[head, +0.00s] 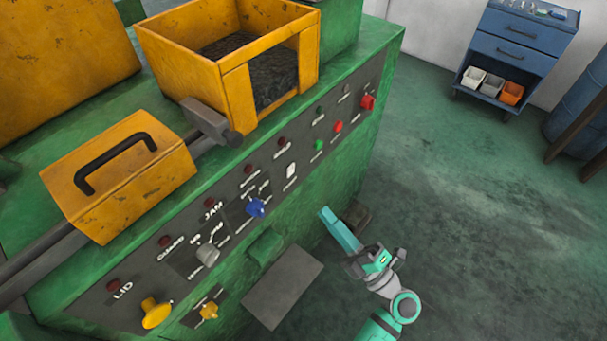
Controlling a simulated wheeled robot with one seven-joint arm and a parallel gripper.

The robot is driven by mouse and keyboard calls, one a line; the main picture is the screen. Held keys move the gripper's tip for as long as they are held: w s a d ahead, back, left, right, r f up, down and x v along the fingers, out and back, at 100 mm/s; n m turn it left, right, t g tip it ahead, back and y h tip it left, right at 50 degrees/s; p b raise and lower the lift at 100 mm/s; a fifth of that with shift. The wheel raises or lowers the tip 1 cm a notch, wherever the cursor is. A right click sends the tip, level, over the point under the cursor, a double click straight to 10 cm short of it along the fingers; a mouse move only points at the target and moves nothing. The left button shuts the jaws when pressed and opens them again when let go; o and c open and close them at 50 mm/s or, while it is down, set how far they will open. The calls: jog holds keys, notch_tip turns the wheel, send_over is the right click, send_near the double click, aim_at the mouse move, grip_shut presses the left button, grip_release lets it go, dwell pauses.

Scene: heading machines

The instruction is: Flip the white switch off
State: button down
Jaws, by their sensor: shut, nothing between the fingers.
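The white switch (291,170) is a small upright rectangle on the dark control panel (228,222) of the green machine, right of the blue knob. Whether it is on or off is too small to tell. My gripper (327,215) is shut and empty. Its teal fingertips point up and left toward the panel, below and right of the white switch and apart from it in the picture.
The panel also holds a blue knob (255,208), a grey knob (208,252), yellow knobs (156,312), a green button (319,145) and red buttons (367,102). A grey plate (282,288) juts out below. Open floor (450,190) lies right.

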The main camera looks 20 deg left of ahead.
aim_at(293, 167)
jog(key=w+d+f+n+g+h, duration=0.1)
jog(key=w+d+n+g+h, duration=0.1)
jog(key=w, duration=0.3)
jog(key=shift+w+d+f+n+g, duration=0.25)
jog(key=shift+d+n+g, duration=0.25)
jog(key=shift+g, duration=0.3)
jog(key=shift+a, duration=0.1)
jog(key=x, duration=1.3)
jog(key=shift+w+a+r, duration=0.1)
jog(key=shift+a+r, duration=0.05)
jog(key=shift+a, duration=0.25)
jog(key=shift+w+a+r, duration=0.1)
jog(key=shift+a, duration=0.15)
jog(key=shift+d, duration=0.15)
jog(key=r+v, duration=0.3)
jog(key=v, duration=1)
jog(key=shift+s+d, duration=0.25)
jog(key=shift+d, duration=0.3)
